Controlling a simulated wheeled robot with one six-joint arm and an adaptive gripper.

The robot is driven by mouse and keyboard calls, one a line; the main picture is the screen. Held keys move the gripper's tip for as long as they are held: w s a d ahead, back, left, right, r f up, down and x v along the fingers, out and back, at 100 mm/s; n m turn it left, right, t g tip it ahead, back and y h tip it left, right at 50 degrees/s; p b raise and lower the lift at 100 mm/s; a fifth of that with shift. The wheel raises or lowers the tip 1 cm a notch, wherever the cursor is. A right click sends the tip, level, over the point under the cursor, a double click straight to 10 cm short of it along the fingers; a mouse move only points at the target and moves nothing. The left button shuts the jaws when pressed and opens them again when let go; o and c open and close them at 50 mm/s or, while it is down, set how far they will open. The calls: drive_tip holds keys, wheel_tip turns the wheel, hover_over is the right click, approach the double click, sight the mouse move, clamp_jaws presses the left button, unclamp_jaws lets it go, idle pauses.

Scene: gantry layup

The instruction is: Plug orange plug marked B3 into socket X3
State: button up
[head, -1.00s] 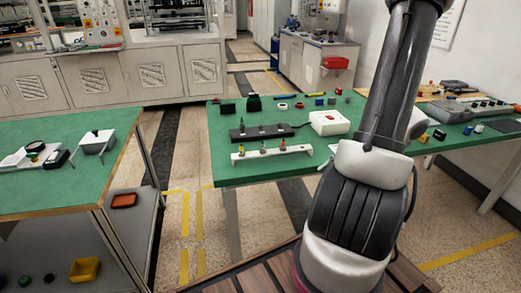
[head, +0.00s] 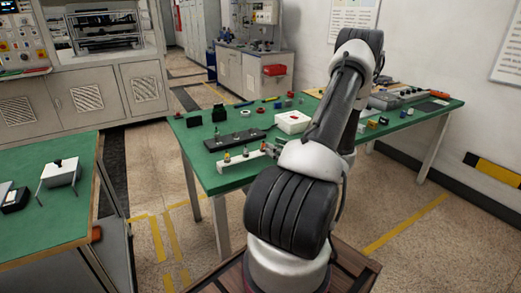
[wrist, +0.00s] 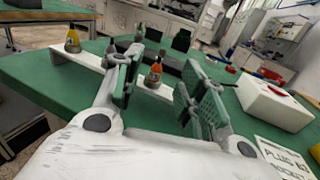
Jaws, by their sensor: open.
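The white rack (head: 232,162) stands along the front of the green table with small coloured plugs upright in it. In the wrist view an orange plug (wrist: 155,76) stands in the rack (wrist: 95,62), between my gripper's (wrist: 160,92) two green-padded fingers and a little beyond them. The fingers are apart and nothing is held. No marking on the plugs is readable. The black socket strip (head: 234,140) lies behind the rack; its socket labels are too small to read.
A white box with a red top part (head: 292,121) stands right of the strip; it also shows in the wrist view (wrist: 275,105). A printed card (wrist: 288,152) lies at the near right. Black blocks (head: 219,113) stand at the back. Another green table (head: 45,215) is at left.

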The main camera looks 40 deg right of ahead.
sight(263, 147)
drive_tip(key=w, duration=0.6)
drive_tip(key=shift+w+a, duration=0.2)
drive_tip(key=shift+a, duration=0.1)
clamp_jaws()
